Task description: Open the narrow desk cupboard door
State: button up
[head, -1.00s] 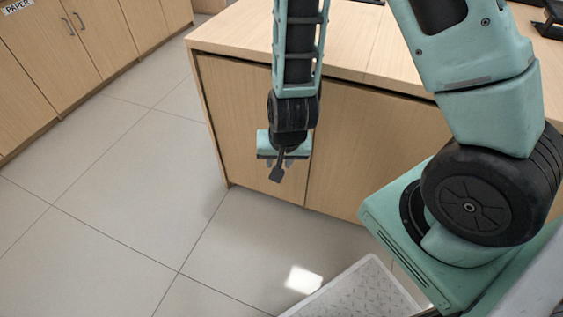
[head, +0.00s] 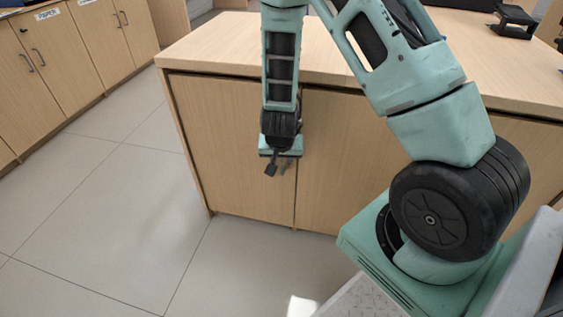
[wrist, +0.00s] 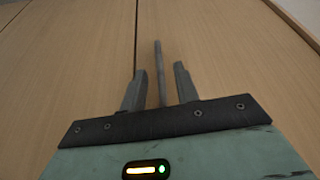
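The narrow cupboard door (head: 228,130) is the left light-wood panel in the desk front in the head view, and it is shut flush. My gripper (head: 281,165) is in front of it, near the seam with the wider panel. In the wrist view my gripper (wrist: 158,88) is open, its two grey fingers apart. A thin grey bar handle (wrist: 159,65) stands between the fingers, with gaps visible on both sides. A dark door seam (wrist: 136,40) runs close beside the handle. In the head view my gripper and wrist hide most of the handle.
The desk top (head: 335,55) overhangs the doors, and my forearm passes above its front edge. A wider door panel (head: 345,160) adjoins on the right. Open tiled floor (head: 120,220) lies left of the desk. Other cupboards (head: 60,60) stand at the far left.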

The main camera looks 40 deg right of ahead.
aim_at(282, 160)
jog(key=shift+w+d+f+b, duration=0.35)
jog(key=shift+w+f+b, duration=0.1)
jog(key=shift+f, duration=0.25)
jog(key=shift+w+d+f+b, duration=0.35)
jog(key=shift+f+b, duration=0.05)
jog(key=shift+f, duration=0.3)
grip_shut()
